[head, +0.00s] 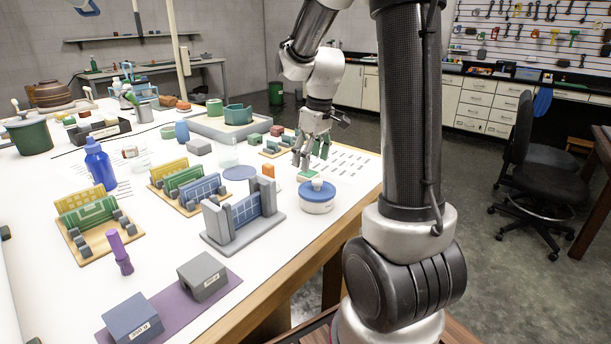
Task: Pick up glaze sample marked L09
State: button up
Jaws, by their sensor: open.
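My gripper (312,158) points down over the right part of the white table, with its fingers apart and nothing visibly held between them. A small green block with a pale top (307,176) lies on the table just under the fingertips. I cannot tell whether the fingers touch it. An orange block (268,170) stands to the left of it. Green and reddish blocks (276,132) sit behind and left of the gripper, some on a small wooden tray. No marking L09 is readable on any piece at this size.
A grey rack with a blue panel (245,213) is at front left. A blue bottle (100,165), a purple cylinder (119,252) and grey boxes (203,277) stand further left.

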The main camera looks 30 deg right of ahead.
aim_at(308, 176)
jog(key=f, duration=0.2)
jog(key=w+f, duration=0.1)
jog(key=f, duration=0.2)
jog(key=shift+w, duration=0.1)
jog(key=c, duration=1.2)
